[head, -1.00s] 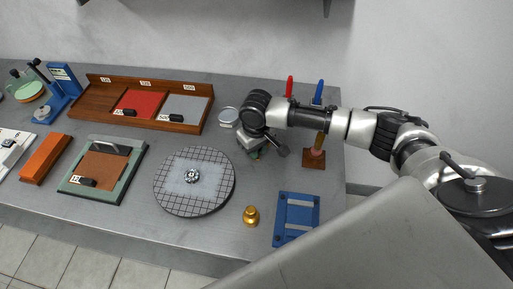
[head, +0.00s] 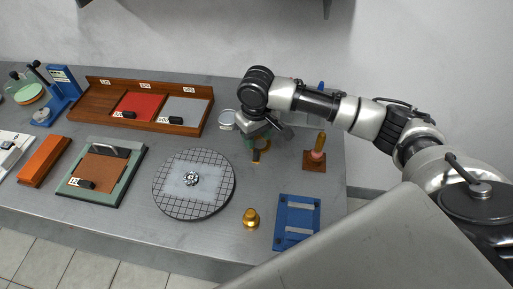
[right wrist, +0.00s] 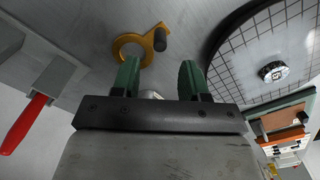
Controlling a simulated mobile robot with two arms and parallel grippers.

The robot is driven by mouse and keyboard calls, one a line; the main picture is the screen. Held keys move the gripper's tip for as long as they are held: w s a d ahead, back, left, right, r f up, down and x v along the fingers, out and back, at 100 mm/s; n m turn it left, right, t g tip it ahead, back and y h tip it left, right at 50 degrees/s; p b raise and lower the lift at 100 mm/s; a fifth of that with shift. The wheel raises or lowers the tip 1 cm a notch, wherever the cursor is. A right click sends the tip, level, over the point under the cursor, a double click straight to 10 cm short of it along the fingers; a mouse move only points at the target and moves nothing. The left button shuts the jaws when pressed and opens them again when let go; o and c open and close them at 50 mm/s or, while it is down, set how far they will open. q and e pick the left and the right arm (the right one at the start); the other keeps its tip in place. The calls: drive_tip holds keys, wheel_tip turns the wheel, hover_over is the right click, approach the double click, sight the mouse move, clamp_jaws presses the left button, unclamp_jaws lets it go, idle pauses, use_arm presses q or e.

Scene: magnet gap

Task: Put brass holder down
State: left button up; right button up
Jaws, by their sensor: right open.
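The brass holder (right wrist: 132,44), a flat yellow ring with a short arm and a dark knob, lies on the grey table in the right wrist view. In the head view only part of it (head: 256,160) shows, just below my right gripper (head: 251,141). In the right wrist view my right gripper (right wrist: 158,76) has its two green fingers apart with nothing between them. The holder lies beyond the fingertips and looks apart from them. My left gripper is not in view.
The round gridded plate (head: 167,205) lies front left of the gripper. A small brass weight (head: 251,219), a blue frame (head: 281,221) and a stand with a pinkish piece (head: 317,159) are nearby. A glass dish (head: 227,119) sits left of the gripper.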

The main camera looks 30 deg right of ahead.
wheel_tip(320, 180, up, 5)
drive_tip(key=shift+r, duration=0.1)
